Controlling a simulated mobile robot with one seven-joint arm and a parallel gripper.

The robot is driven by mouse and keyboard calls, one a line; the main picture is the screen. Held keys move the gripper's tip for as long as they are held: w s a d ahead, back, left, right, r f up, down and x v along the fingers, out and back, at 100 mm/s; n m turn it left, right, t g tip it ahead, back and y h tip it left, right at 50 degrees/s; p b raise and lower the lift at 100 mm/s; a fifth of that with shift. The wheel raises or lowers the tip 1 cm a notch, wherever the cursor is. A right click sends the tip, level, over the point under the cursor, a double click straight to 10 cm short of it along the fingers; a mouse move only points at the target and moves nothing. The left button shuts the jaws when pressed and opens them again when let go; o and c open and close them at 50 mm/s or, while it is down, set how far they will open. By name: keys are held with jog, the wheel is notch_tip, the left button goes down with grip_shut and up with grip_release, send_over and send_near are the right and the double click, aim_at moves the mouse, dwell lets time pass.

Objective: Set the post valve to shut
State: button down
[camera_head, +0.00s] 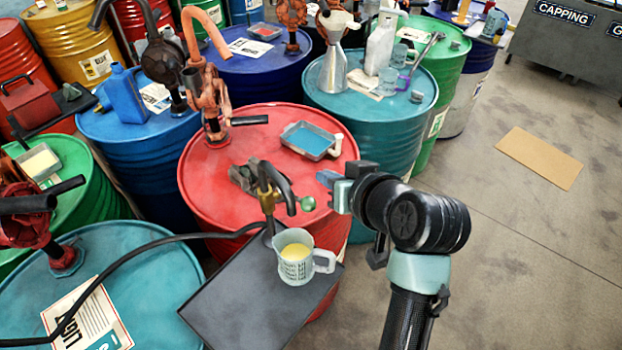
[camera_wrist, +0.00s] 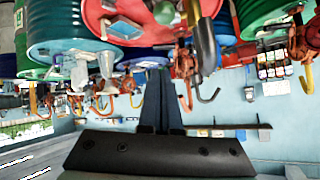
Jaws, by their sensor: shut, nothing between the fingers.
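The post valve (camera_head: 267,196) is a brass fitting on a short post at the dark stand, with a black curved spout and a black hose running left. A small green knob (camera_head: 308,203) shows just right of the spout; the lever position is too small to tell. My gripper (camera_head: 325,179) is shut and empty, a little above and right of the green knob, apart from it. In the wrist view my gripper's fingers (camera_wrist: 154,76) lie together. A clear measuring jug (camera_head: 296,257) with yellow liquid stands on the stand plate below the spout.
A red drum (camera_head: 240,172) behind the stand (camera_head: 233,297) carries a hand pump (camera_head: 207,100), a tray of blue liquid (camera_head: 308,140) and a dark rag. Drums crowd the left and back. Floor at the right is free, with a cardboard sheet (camera_head: 538,158).

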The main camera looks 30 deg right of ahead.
aim_at(311, 197)
jog(key=w+f+p, duration=0.1)
jog(key=f, duration=0.1)
jog(key=w+f+p, duration=0.1)
jog(key=w+f, duration=0.1)
jog(key=f, duration=0.1)
jog(key=w+f+p, duration=0.1)
jog(key=f, duration=0.1)
jog(key=shift+w+a+f+p, duration=0.2)
jog(key=shift+w+a+p, duration=0.1)
jog(key=shift+w+p, duration=0.1)
jog(key=shift+f, duration=0.1)
jog(key=shift+s+f, duration=0.1)
